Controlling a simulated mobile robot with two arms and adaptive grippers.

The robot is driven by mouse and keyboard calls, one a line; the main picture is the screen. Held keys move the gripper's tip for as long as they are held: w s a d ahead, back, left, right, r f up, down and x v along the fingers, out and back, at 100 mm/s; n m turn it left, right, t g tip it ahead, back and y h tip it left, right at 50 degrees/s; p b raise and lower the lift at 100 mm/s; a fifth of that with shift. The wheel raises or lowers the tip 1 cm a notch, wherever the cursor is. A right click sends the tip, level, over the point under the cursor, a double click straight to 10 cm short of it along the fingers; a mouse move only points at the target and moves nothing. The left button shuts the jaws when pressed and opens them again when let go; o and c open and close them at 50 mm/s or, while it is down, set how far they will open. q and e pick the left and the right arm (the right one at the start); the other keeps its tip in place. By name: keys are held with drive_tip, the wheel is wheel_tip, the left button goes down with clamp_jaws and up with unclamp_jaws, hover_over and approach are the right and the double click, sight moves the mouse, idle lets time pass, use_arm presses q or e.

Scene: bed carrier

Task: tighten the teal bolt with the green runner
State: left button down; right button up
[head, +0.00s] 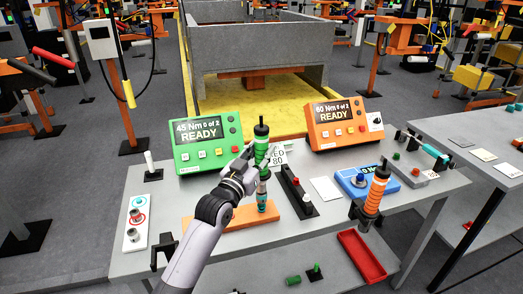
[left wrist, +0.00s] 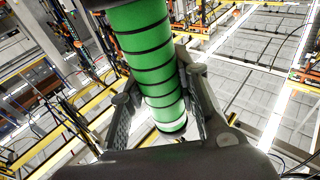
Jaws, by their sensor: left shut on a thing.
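My left gripper (head: 252,168) is shut on the green runner (head: 261,150), a green banded tool with a black top. The runner stands about upright over the orange block (head: 222,219), its lower end down at the block's right part. Whether its tip touches anything there is too small to tell. In the left wrist view the green body of the runner (left wrist: 145,60) passes between the fingers (left wrist: 160,112). I cannot make out the teal bolt; the runner's lower end may hide it. The green controller (head: 208,141) reads 45 Nm, 0 of 2, READY. My right gripper is not in view.
An orange controller (head: 338,124) stands at the back right of the grey table (head: 330,222). An orange runner (head: 375,194) sits in a holder at the right front. A white plate (head: 138,222) with ringed pieces lies left. A red tray (head: 361,257) is lower, in front.

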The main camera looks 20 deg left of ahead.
sight(258, 144)
use_arm(q)
drive_tip(key=shift+f, duration=0.1)
idle(0.6)
drive_tip(key=shift+f+b, duration=0.7)
drive_tip(key=shift+f, duration=0.55)
idle(1.0)
drive_tip(key=shift+s+f, duration=0.15)
drive_tip(key=shift+f, duration=0.6)
idle(1.0)
drive_tip(key=shift+d+r, duration=0.1)
drive_tip(key=shift+w+r+p, duration=0.25)
drive_tip(key=shift+r+p, duration=0.6)
drive_tip(key=shift+r, duration=0.25)
drive_tip(key=shift+s+r+p, duration=0.15)
drive_tip(key=shift+r+p, duration=0.5)
drive_tip(key=shift+r, duration=0.25)
drive_tip(key=shift+r+p, duration=1.65)
drive_tip(key=shift+r, duration=0.1)
